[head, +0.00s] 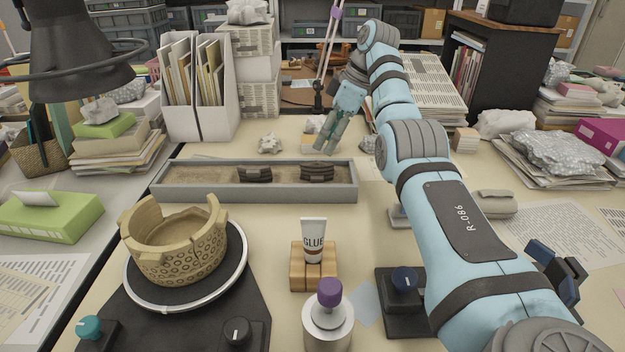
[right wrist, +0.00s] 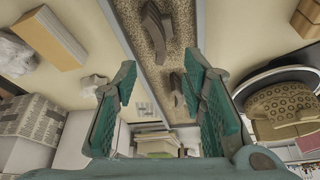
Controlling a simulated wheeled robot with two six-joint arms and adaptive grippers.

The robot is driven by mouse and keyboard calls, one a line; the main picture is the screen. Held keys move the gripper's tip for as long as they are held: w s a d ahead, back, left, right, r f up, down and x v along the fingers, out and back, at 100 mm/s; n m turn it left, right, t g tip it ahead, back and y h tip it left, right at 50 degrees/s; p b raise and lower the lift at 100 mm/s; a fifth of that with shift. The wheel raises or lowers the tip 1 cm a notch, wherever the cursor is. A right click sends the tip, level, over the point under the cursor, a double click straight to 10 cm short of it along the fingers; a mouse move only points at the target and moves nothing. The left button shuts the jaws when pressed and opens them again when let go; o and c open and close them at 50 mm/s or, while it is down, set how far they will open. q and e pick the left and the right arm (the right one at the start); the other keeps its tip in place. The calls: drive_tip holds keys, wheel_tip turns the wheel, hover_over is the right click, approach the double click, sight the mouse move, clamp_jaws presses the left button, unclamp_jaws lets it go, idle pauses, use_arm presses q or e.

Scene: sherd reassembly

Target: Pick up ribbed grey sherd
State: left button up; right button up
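Two dark grey-brown, curved sherds with ridges lie in the long, sand-filled grey tray (head: 172,190). One sherd (head: 255,174) is near the tray's middle and the other (head: 317,172) is toward its right end. The right wrist view shows the right-hand sherd (right wrist: 153,32) at the top and the other sherd (right wrist: 177,86) lower down. I cannot tell for certain which is the ribbed grey one. My right gripper (head: 325,148) points down behind the tray's right part, above the table. Its fingers are apart and empty in the right wrist view (right wrist: 163,85). My left gripper is not in view.
A tan, patterned broken pot (head: 175,245) stands on a turntable in front of the tray. A glue tube (head: 313,240) stands in a wooden block. White file holders (head: 197,90) and a crumpled lump (head: 270,143) are behind the tray.

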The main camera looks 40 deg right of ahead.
sight(316, 161)
drive_tip(key=b+x, duration=0.2)
drive_tip(key=x, duration=0.5)
drive_tip(key=shift+f+b, duration=0.1)
drive_tip(key=shift+b, duration=0.25)
drive_tip(key=shift+w, duration=0.15)
drive_tip(key=shift+c, duration=0.8)
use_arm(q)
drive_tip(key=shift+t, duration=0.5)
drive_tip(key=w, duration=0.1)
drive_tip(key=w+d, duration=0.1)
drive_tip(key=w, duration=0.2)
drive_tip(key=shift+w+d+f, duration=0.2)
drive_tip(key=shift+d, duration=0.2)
use_arm(e)
clamp_jaws()
